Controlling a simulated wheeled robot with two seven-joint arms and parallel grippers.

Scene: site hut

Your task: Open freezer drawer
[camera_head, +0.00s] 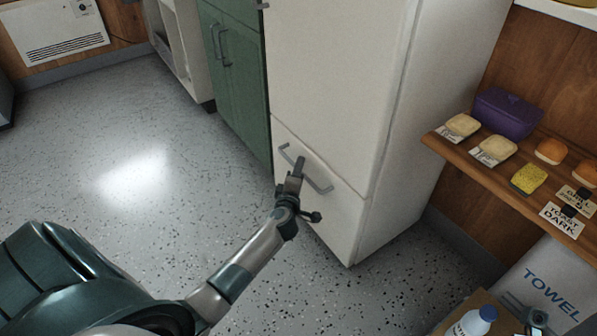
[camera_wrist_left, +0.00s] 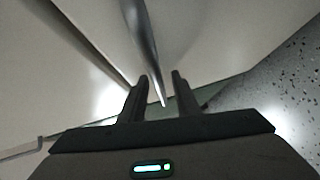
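The freezer drawer (camera_head: 340,218) is the lower white front of the tall fridge-freezer (camera_head: 335,75). Its front looks flush with the cabinet, so it looks closed. A slanting grey bar handle (camera_head: 321,187) crosses it. My left gripper (camera_head: 300,163) is at the middle of this handle. In the left wrist view the handle (camera_wrist_left: 141,35) runs down between the two dark fingers of my left gripper (camera_wrist_left: 160,88), with gaps on both sides. The fingers are apart. A dark grey part at the lower right edge may be my right gripper (camera_head: 530,313); its fingers cannot be made out.
Green cupboards (camera_head: 232,75) stand left of the fridge-freezer. A wooden shelf (camera_head: 470,163) with sponges, bread-like items and a purple box (camera_head: 507,113) is on the right. A blue-capped bottle (camera_head: 475,322) stands below it. The speckled floor (camera_head: 140,130) before the drawer is clear.

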